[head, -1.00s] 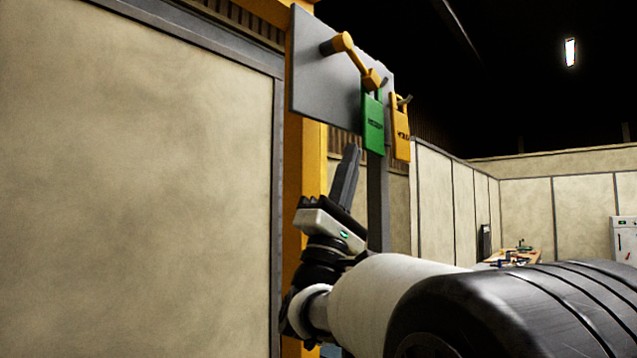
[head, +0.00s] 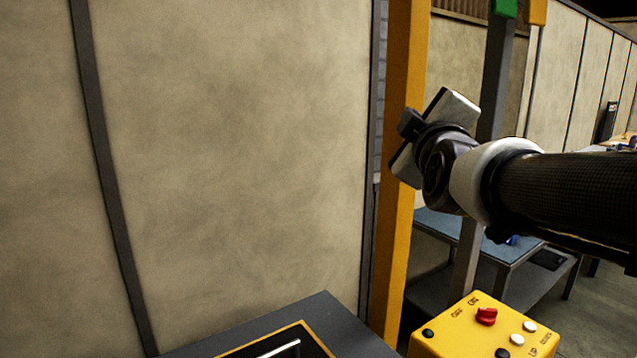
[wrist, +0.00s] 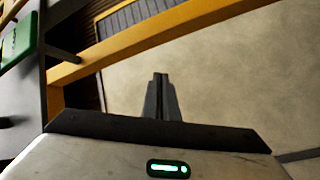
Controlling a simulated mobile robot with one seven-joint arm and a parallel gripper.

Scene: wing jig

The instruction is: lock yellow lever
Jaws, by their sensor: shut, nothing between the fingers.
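The yellow lever is in neither current view. In the head view only the lower ends of the green tag (head: 503,8) and the yellow tag (head: 537,12) show at the top edge. The green tag also shows at the left edge of the wrist view (wrist: 18,42), beside a dark peg (wrist: 63,57). My gripper (wrist: 160,78) is shut and empty in the wrist view, its fingers pointing toward the beige wall and apart from the tag. In the head view my gripper (head: 410,123) is in front of the yellow post, below the tags; its fingertips are hard to make out.
The yellow post (head: 402,230) stands beside a large beige wall panel (head: 230,160). A grey post (head: 492,90) stands behind my wrist. A yellow control box (head: 470,340) with a red knob (head: 486,316) is at the bottom. A blue-topped table (head: 440,225) is behind.

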